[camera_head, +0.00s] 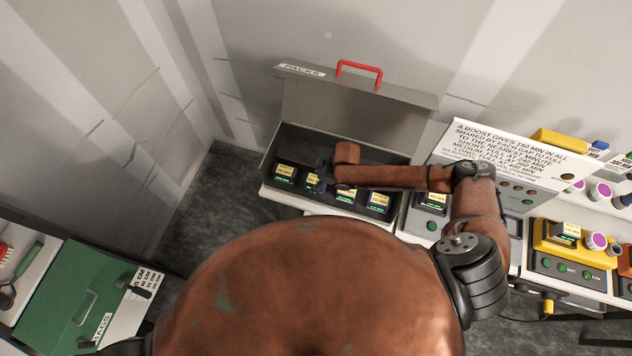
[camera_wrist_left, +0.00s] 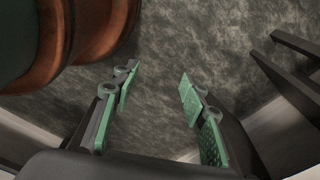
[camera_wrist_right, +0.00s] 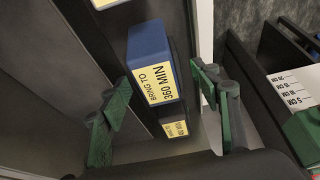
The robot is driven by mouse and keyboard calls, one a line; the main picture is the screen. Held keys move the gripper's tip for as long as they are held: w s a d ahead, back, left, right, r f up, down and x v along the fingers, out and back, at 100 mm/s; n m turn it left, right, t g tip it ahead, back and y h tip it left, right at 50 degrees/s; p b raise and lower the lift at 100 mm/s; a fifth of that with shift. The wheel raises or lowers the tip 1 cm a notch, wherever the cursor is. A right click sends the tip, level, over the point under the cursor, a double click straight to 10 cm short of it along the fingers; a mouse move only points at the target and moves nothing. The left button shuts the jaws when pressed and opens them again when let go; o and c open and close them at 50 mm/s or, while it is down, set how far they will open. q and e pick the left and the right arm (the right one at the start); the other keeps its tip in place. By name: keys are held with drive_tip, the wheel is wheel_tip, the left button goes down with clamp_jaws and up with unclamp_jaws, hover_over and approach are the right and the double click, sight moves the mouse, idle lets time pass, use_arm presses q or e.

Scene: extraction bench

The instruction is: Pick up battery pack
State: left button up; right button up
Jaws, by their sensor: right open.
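Several battery packs with yellow labels stand in a row in the open grey case marked PACKS (camera_head: 400,160); one is the leftmost pack (camera_head: 284,174), another the rightmost pack (camera_head: 378,202). My right gripper (camera_head: 324,174) reaches into the case over the row and partly hides the packs there. In the right wrist view, the open right gripper (camera_wrist_right: 163,88) has its fingers on either side of a blue pack (camera_wrist_right: 149,48) labelled "BRING TO 360 MIN", with gaps showing. A second yellow label lies just below it. My left gripper (camera_wrist_left: 157,92) is open and empty above the dark floor.
The case lid with its red handle (camera_head: 359,70) stands up behind the packs. A green box (camera_head: 75,295) stands lower left.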

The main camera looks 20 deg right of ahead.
drive_tip(key=shift+w+a+f, duration=0.15)
drive_tip(key=shift+w+f, duration=0.3)
drive_tip(key=shift+f, duration=0.1)
drive_tip(key=shift+s+r, duration=0.25)
drive_tip(key=shift+s, duration=0.3)
drive_tip(key=c, duration=0.3)
drive_tip(key=shift+w+f, duration=0.15)
drive_tip(key=shift+w, duration=0.1)
drive_tip(key=shift+c, duration=1.7)
drive_tip(key=shift+s, duration=0.2)
drive_tip(key=c, duration=0.5)
drive_tip(key=shift+w, duration=0.15)
clamp_jaws()
use_arm(q)
drive_tip(key=shift+s, duration=0.2)
use_arm(e)
drive_tip(key=shift+r, duration=0.25)
